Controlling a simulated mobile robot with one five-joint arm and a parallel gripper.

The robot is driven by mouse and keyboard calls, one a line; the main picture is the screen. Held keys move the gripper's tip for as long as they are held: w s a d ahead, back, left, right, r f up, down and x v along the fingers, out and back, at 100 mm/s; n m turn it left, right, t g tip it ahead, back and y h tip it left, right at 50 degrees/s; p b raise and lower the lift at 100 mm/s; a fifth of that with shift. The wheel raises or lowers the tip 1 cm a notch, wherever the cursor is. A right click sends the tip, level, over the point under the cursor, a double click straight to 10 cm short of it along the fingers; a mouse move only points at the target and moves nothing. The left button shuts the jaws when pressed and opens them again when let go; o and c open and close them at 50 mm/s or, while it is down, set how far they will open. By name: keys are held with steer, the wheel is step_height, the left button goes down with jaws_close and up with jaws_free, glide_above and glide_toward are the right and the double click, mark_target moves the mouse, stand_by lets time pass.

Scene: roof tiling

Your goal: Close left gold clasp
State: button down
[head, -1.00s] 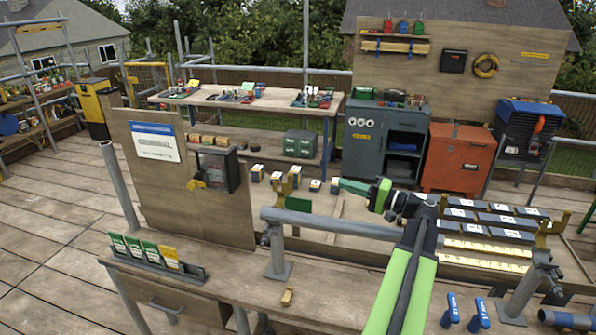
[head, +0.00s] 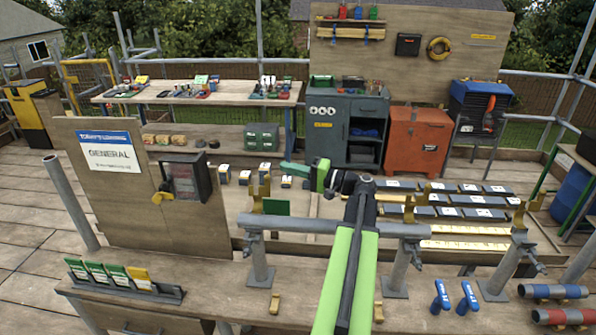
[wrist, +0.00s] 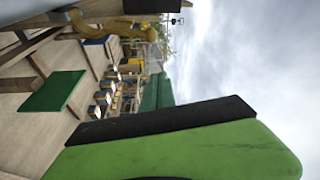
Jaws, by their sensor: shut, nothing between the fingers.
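The left gold clasp (head: 262,194) stands upright with its forked arm raised, at the left end of the grey pipe (head: 330,225). The pipe lies across two grey stands (head: 262,262). A gold clasp part also shows at the top of the wrist view (wrist: 95,24). A right gold clasp (head: 519,217) stands raised at the right stand. My gripper (head: 284,167) points left with its teal fingers shut and empty. In the head view it appears just above and right of the left clasp, apart from it. Its green fingers show in the wrist view (wrist: 157,92).
A wooden panel with a "GENERAL" sign (head: 110,152) stands left of the clasp. A green plate (head: 276,207) lies behind the pipe. Dark tiles (head: 450,200) and yellow strips (head: 465,231) lie behind right. Small gold pieces (head: 275,303) rest on the front bench.

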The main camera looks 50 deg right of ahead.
mark_target(260, 193)
steer(key=shift+w+a+f+b, duration=0.15)
steer(key=shift+w+a, duration=0.15)
steer(key=shift+a, duration=0.45)
steer(key=shift+w+a+f+b, duration=0.1)
steer(key=shift+w+a, duration=0.15)
steer(key=shift+a, duration=0.45)
steer(key=shift+w+a+f+b, duration=0.15)
steer(key=shift+w+a, duration=0.15)
steer(key=shift+a, duration=0.45)
steer(key=shift+r, duration=0.1)
